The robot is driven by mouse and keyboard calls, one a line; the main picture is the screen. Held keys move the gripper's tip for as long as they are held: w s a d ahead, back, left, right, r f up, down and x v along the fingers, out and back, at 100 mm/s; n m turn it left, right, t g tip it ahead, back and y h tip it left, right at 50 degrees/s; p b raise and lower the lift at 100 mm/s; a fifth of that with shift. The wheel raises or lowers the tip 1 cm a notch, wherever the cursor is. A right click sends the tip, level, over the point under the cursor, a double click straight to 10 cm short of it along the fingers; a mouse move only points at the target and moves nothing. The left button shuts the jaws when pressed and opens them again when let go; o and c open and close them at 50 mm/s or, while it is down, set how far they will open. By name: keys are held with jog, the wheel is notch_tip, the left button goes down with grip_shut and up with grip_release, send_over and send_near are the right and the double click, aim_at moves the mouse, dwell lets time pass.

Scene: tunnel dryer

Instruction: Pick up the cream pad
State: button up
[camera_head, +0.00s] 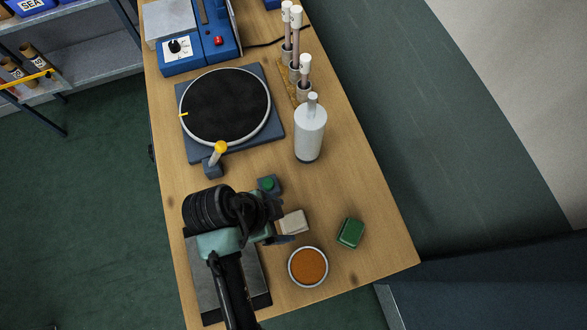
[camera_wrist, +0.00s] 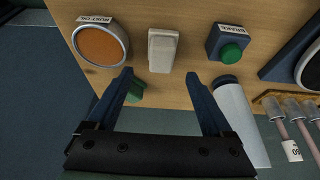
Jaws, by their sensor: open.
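The cream pad (camera_head: 293,222) lies on the wooden table, to the right of my gripper (camera_head: 281,232) in the head view. My arm covers the table just left of the pad. In the wrist view the cream pad (camera_wrist: 163,50) appears as an upright, pale block beyond the fingertips, roughly centred between them. My gripper (camera_wrist: 159,75) is open and empty, its two dark blue fingers spread wider than the pad. The pad appears clear of both fingers.
A round dish with orange-brown contents (camera_head: 308,267) and a green block (camera_head: 349,233) lie near the pad. A green button marked BRAKE (camera_wrist: 232,53) sits on the pad's other side. A white bottle (camera_head: 310,133), a black turntable (camera_head: 226,106) and upright tools stand farther back.

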aim_at(293, 220)
jog(key=shift+x, duration=1.2)
jog(key=shift+p+x, duration=0.65)
jog(key=shift+x, duration=1.85)
jog(key=shift+w+a, duration=0.1)
grip_shut()
